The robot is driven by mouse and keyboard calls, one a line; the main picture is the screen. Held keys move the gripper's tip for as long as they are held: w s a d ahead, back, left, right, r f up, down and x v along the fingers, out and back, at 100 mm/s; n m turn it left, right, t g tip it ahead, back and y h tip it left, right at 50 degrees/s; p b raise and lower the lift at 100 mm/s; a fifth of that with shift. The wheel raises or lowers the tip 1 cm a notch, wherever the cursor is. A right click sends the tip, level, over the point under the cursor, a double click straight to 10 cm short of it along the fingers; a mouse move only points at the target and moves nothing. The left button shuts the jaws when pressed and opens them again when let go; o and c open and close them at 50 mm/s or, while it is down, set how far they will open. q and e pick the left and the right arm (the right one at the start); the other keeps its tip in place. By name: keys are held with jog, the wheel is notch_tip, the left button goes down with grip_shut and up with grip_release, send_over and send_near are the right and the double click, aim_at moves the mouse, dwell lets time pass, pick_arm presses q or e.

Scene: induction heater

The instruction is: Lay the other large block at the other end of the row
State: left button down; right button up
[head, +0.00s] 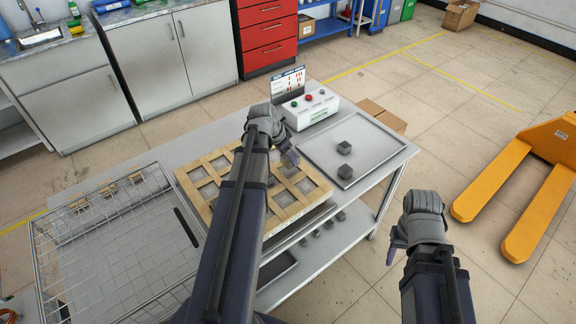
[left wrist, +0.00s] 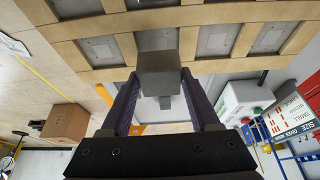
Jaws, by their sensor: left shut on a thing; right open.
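My left gripper (head: 289,158) is shut on a grey block (left wrist: 158,72), held between its two fingers in the left wrist view. In the head view the hand is over the right part of the wooden grid frame (head: 188,190), and I cannot make out the held block clearly there. The frame's slats (left wrist: 100,24) enclose several grey cells with paler squares. A grey block (head: 344,148) and a small piece at the rim (head: 345,172) are on the metal tray (head: 372,140). My right gripper (head: 396,246) is open and empty, off the table's right side.
A control box (head: 312,108) with buttons and a size sign (head: 288,84) stands behind the frame. A wire basket (head: 120,235) is at the left. Several small blocks (head: 310,238) lie on the lower shelf. A yellow pallet jack (head: 530,180) stands right on open floor.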

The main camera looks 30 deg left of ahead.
aim_at(288, 163)
pick_arm(q)
jog(key=shift+f+b, duration=1.6)
jog(key=shift+f, duration=0.2)
jog(key=shift+f, duration=0.15)
jog(key=shift+c, duration=0.6)
grip_release()
jog(key=shift+r, duration=0.2)
jog(key=shift+s+r+p, duration=0.15)
jog(key=shift+r+p, duration=0.4)
jog(key=p+v, duration=1)
jog(key=v, duration=0.1)
